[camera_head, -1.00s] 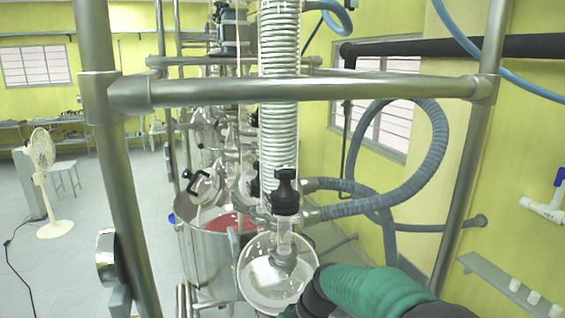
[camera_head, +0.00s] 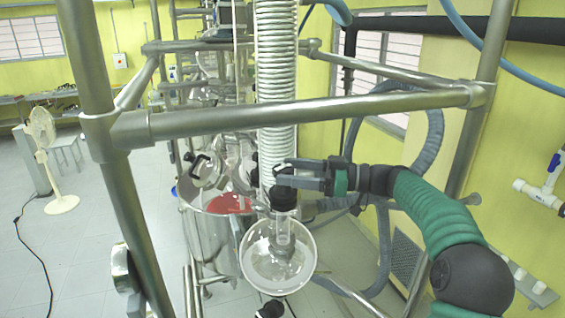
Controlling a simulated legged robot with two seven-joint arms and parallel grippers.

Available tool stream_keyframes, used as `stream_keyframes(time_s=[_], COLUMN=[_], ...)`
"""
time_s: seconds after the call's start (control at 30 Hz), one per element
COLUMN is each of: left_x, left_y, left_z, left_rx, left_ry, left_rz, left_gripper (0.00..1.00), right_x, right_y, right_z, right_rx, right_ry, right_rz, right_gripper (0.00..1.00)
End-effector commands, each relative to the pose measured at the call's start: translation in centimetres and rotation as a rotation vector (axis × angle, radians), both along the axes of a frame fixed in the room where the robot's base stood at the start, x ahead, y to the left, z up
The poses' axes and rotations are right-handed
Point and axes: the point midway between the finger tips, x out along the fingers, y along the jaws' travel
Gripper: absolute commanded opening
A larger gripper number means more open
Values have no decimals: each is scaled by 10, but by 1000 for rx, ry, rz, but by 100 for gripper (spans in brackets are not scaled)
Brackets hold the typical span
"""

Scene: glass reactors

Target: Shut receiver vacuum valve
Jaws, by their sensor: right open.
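The receiver vacuum valve appears to be the black knob (camera_head: 284,199) on the glass neck above the round glass receiver flask (camera_head: 278,262). My right gripper (camera_head: 287,173) has come in from the right and is open, its fingers pointing left at the top of the knob. The fingers overlap the knob's upper part in the picture. I cannot tell whether they touch it. My left gripper is not in view.
A steel frame bar (camera_head: 300,112) crosses above my right gripper. The coiled glass condenser (camera_head: 277,80) rises just behind the knob.

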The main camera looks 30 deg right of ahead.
Motion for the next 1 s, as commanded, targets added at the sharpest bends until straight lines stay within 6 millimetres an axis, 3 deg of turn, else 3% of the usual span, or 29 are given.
stream_keyframes(time_s=[0.1,0.37,0.83,1.0], left_x=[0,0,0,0], left_y=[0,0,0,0], left_z=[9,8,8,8], left_rx=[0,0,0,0], left_ry=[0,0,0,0], left_rz=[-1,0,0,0], left_gripper=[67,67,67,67], right_x=[10,13,9,9], right_y=[15,27,15,15], right_z=[3,2,0,0], right_rx=[-3,-11,-4,-5], right_ry=[1,3,4,5], right_rz=[1,0,-1,-5], right_gripper=[67,67,5,4])
